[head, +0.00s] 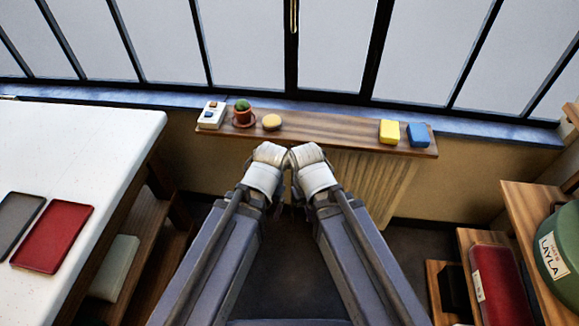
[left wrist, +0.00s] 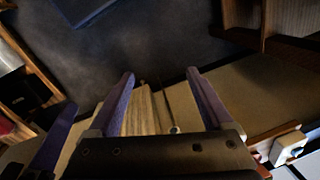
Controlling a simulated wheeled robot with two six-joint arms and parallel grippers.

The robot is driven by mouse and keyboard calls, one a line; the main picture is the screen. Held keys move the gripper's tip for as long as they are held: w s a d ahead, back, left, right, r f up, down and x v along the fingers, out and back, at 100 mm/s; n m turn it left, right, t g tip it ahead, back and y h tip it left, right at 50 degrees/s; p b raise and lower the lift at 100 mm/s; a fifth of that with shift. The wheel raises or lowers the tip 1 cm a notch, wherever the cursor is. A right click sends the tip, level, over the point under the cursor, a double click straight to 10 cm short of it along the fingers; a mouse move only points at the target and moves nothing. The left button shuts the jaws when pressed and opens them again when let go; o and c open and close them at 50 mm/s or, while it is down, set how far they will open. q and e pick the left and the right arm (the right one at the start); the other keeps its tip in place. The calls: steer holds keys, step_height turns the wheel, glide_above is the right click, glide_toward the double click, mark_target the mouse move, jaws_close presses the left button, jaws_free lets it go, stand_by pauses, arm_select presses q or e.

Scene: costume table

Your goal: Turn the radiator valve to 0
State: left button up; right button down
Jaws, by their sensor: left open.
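The radiator (head: 362,185) is a ribbed cream panel under the wooden shelf, partly hidden by my arms in the head view. In the left wrist view, its ribs (left wrist: 145,115) show between the fingers of my left gripper (left wrist: 160,74). This gripper is open, with nothing held between its fingers. A small pale spot (left wrist: 174,129) shows near the ribs; I cannot tell whether it is the valve. No dial numbers are readable. In the head view, both wrists meet in front of the shelf and hide their fingers. I cannot make out my right gripper's jaws.
The wooden shelf (head: 345,133) carries a white box with buttons (head: 212,115), a potted cactus (head: 243,114), a round yellow thing (head: 272,122), a yellow block (head: 389,132) and a blue block (head: 419,135). A white table (head: 85,140) stands left; wooden shelving (head: 525,205) stands right.

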mark_target(289, 167)
arm_select(q)
steer(key=w+a+f+m+t+y+b, duration=0.2)
steer(key=w+f+m+t+b, duration=0.35)
steer(key=w+b, duration=0.4)
steer(key=w+a+f+m+t+y+b, duration=0.1)
steer(key=w+a+f+m+t+b, duration=0.2)
steer(key=w+f+m+t+b, duration=0.45)
steer(key=w+d+f+m+t+h+b, duration=0.1)
steer(key=w+d+m+h+b, duration=0.1)
steer(key=m+b, duration=0.4)
steer(key=w+d+f+m+t+h+b, duration=0.1)
steer(key=w+d+m+h+b, duration=0.1)
steer(key=d+m+b, duration=0.3)
steer(key=w+d+f+m+t+h+b, duration=0.2)
steer(key=w+d+m+h+b, duration=0.1)
steer(key=m+b, duration=0.5)
steer(key=shift+w+d+b, duration=0.3)
steer(key=shift+d+b, duration=0.2)
steer(key=shift+d, duration=0.1)
steer(key=w, duration=0.5)
steer(key=w+d, duration=0.1)
steer(key=w, duration=0.1)
steer(key=shift+w, duration=0.4)
steer(key=shift+c, duration=0.3)
